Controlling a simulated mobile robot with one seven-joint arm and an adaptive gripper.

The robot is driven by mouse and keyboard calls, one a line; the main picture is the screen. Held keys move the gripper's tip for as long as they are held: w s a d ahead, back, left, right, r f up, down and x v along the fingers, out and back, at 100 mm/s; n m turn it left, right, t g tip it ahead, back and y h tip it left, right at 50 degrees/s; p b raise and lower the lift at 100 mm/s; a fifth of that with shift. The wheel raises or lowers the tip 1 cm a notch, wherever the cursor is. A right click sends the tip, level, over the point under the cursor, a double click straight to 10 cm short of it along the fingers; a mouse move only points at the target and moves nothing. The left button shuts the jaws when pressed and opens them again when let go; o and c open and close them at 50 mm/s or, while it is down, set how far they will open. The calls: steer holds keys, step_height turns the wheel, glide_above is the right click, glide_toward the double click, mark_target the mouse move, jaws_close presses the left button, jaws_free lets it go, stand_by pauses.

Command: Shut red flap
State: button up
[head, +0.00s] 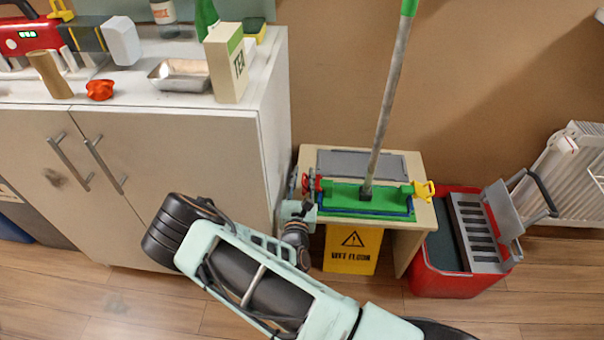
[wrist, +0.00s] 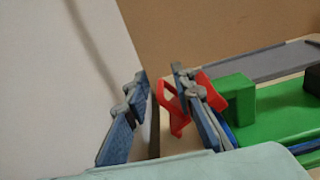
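The red flap (head: 318,182) is at the left end of a green mop head (head: 346,196) on a small wooden stand. In the wrist view the red flap (wrist: 176,118) shows on both sides of my right-hand finger, which hides part of it. It stands out at a tilt beside a green block of the mop head (wrist: 240,100). My gripper (wrist: 160,78) is open, with a clear gap between its fingers. The right-hand finger overlaps the flap; I cannot tell whether they touch. In the head view my gripper (head: 297,187) is small and partly hidden at the stand's left edge.
A yellow flap (head: 424,190) sticks out at the mop head's right end. The mop handle (head: 390,95) rises from its middle. A white cabinet (head: 240,150) stands close on the left. A red bucket (head: 450,284) stands right of the stand (head: 420,225).

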mark_target(304, 188)
jaws_close()
steer(key=shift+a+f, duration=0.1)
stand_by(0.4)
steer(key=n, duration=0.1)
steer(key=f+n+p, duration=0.1)
steer(key=n, duration=0.1)
steer(key=shift+a+f, duration=0.1)
steer(key=shift+a, duration=0.05)
steer(key=n, duration=0.1)
steer(key=f+n+p, duration=0.1)
steer(key=shift+f+n, duration=0.25)
steer(key=shift+n, duration=0.15)
steer(key=f+n, duration=0.1)
steer(key=n, duration=0.1)
steer(key=d+f+n, duration=0.1)
steer(key=n, duration=0.1)
steer(key=shift+f+n, duration=0.15)
steer(key=shift+n, duration=0.15)
steer(key=shift+s+d+f+n, duration=0.1)
steer(key=shift+d+f+n, duration=0.15)
steer(key=shift+n, duration=0.45)
